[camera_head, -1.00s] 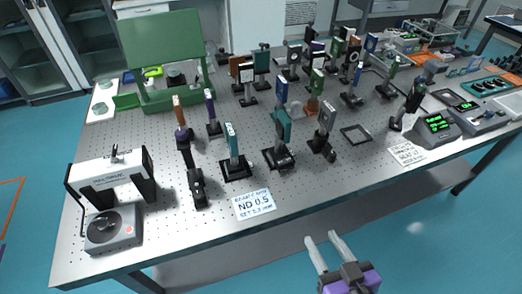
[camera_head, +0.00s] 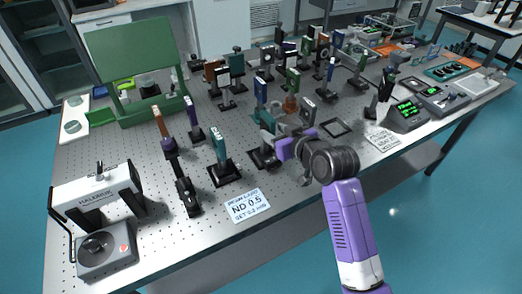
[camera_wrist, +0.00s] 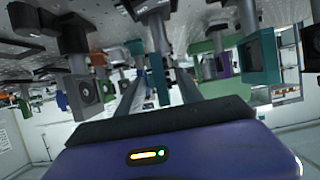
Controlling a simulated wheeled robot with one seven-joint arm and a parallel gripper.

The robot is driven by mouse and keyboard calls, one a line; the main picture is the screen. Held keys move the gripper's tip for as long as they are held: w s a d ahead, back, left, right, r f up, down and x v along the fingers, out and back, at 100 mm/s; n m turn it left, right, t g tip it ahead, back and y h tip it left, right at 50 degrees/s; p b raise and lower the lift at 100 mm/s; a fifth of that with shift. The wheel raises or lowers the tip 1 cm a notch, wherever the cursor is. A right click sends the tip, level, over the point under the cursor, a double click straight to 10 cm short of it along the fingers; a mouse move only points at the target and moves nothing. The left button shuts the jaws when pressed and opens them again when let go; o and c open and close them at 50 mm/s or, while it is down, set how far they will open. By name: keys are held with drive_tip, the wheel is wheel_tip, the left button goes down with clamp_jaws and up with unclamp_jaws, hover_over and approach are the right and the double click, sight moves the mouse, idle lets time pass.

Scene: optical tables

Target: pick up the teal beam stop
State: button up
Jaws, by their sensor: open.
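Two teal pieces on posts stand near the front of the table, and I cannot tell for sure which is the beam stop. One teal piece (camera_head: 264,119) stands just beyond my gripper (camera_head: 271,136), which partly hides it. The other teal piece (camera_head: 218,145) stands to its left on a black base, clear of my arm; it seems to be the teal plate (camera_wrist: 260,60) at right in the upside-down wrist view. There my gripper (camera_wrist: 160,88) is open, with a narrow upright piece (camera_wrist: 159,72) between or just beyond the fingers. Contact is not visible.
A grey mount (camera_head: 308,112) stands close to the right of my gripper. The ND 0.5 card (camera_head: 248,205) lies at the front edge. Black posts (camera_head: 184,190) stand to the left, and several more mounts crowd behind. A flat black frame (camera_head: 335,127) lies to the right.

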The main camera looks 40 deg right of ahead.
sight(264, 125)
drive_tip(key=shift+p+x, duration=0.65)
drive_tip(key=shift+x, duration=2.75)
drive_tip(key=shift+w+a+r, duration=0.1)
drive_tip(key=shift+r, duration=0.05)
clamp_jaws()
